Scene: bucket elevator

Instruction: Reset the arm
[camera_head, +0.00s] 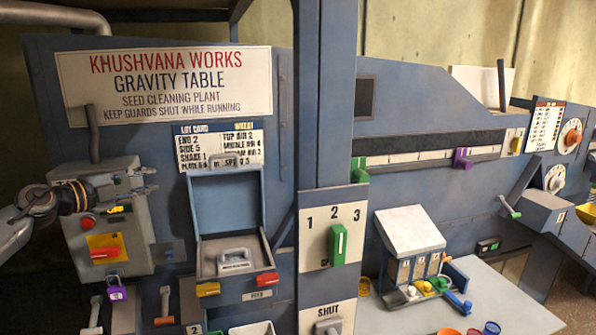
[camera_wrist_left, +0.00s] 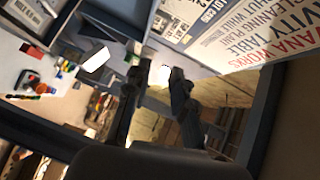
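My left arm comes in from the left edge in the head view. My left gripper (camera_head: 149,180) is in front of the grey control box with a red knob (camera_head: 110,245) and points right. Its two fingers are apart with nothing visible between them. In the left wrist view the fingertips (camera_wrist_left: 160,74) also stand apart, with a gap between them. I cannot tell whether the gripper touches the box. My right arm and right gripper do not show in either view.
The gravity table panel (camera_head: 284,110) stands behind, with an open hopper box (camera_head: 226,200) right of my gripper. A blue post (camera_head: 325,90) rises mid-view. A pale table (camera_head: 500,300) with small coloured cups is at lower right. Levers (camera_head: 165,305) stick up below the control box.

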